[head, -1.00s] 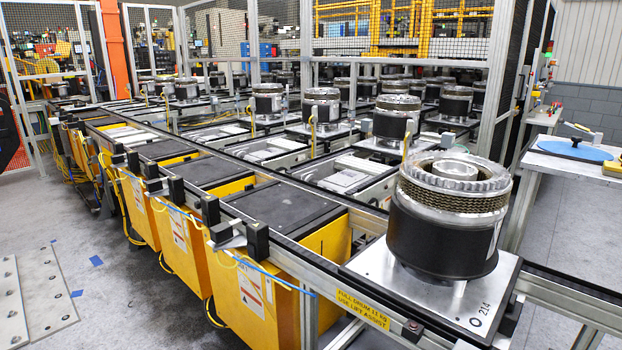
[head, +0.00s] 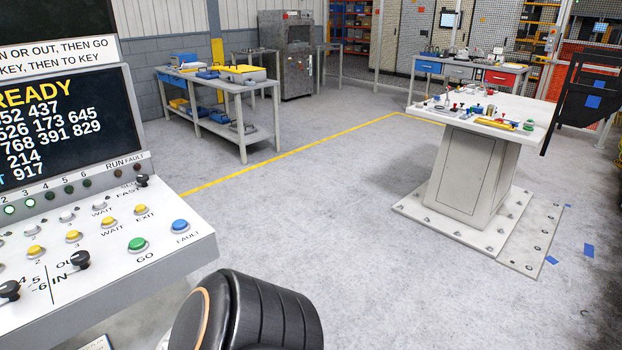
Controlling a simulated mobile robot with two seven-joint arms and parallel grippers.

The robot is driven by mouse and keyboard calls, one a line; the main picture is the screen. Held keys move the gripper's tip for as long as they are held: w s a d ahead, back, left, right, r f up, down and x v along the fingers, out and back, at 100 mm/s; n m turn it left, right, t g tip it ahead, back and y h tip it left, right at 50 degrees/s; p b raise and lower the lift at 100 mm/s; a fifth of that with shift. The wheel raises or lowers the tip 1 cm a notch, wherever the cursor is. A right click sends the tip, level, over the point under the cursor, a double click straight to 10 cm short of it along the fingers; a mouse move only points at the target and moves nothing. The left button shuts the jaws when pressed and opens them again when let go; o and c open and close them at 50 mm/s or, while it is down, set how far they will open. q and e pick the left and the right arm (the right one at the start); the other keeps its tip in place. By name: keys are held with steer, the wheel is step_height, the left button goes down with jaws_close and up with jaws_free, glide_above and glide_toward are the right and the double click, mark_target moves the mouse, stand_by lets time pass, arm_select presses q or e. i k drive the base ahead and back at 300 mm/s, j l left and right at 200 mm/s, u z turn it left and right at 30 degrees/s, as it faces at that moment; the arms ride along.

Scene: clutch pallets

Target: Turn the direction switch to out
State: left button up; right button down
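The direction switch (head: 81,260) is a small black knob on the sloping white control panel (head: 180,262) at the left of the head view. The labels OUT, partly covered by the knob, and IN lie just left of it. I cannot tell which label the knob points to. Another black knob (head: 9,291) sits to its left, beside numbers, and a third black knob (head: 142,181) is near the panel's upper right. Neither gripper shows in the view.
A green GO button (head: 138,245) and a blue FAULT button (head: 180,226) are right of the switch. The screen (head: 60,125) above reads READY. A dark rounded arm part of mine fills the bottom middle. A pedestal table (head: 480,130) stands farther right; floor between is clear.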

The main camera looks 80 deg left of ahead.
mark_target(80, 258)
steer(key=u, duration=3.85)
